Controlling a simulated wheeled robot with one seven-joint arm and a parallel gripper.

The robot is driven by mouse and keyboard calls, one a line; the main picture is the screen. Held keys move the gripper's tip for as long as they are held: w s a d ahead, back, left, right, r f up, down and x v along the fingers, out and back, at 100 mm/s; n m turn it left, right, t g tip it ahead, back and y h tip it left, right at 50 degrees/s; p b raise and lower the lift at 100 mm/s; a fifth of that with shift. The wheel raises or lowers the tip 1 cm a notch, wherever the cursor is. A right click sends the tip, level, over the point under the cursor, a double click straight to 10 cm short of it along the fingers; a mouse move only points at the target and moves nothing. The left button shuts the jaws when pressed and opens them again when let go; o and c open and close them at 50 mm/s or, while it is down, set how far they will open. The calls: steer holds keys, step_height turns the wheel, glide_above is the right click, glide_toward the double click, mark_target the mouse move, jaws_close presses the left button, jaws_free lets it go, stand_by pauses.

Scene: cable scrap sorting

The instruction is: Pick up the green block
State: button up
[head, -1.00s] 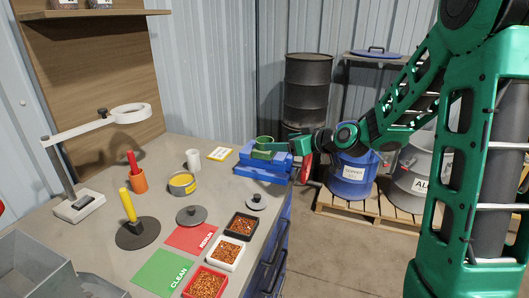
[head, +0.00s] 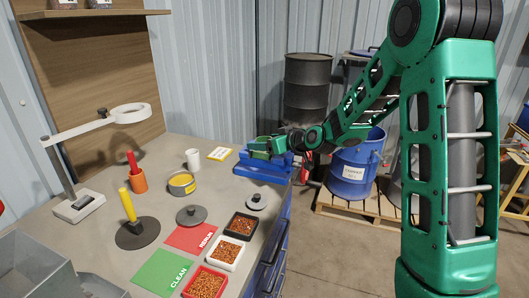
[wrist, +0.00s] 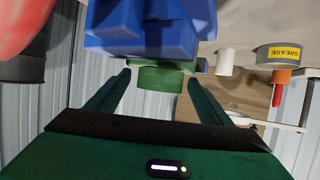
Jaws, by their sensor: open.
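The green block (wrist: 161,79) is rounded in outline and sits at the blue vise (wrist: 150,30), which hangs at the top of the upside-down wrist view. In the head view the blue vise (head: 262,170) stands at the bench's far right corner. My gripper (head: 259,146) is level with its top and largely hides the block there. In the wrist view my gripper's fingers are open, one on each side of the block, with visible gaps. I cannot tell how deep the block lies between them.
Blue (head: 352,172) and black (head: 308,95) drums stand beyond the bench.

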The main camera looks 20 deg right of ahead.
steer(key=c, duration=1.6)
steer(key=shift+r, duration=0.1)
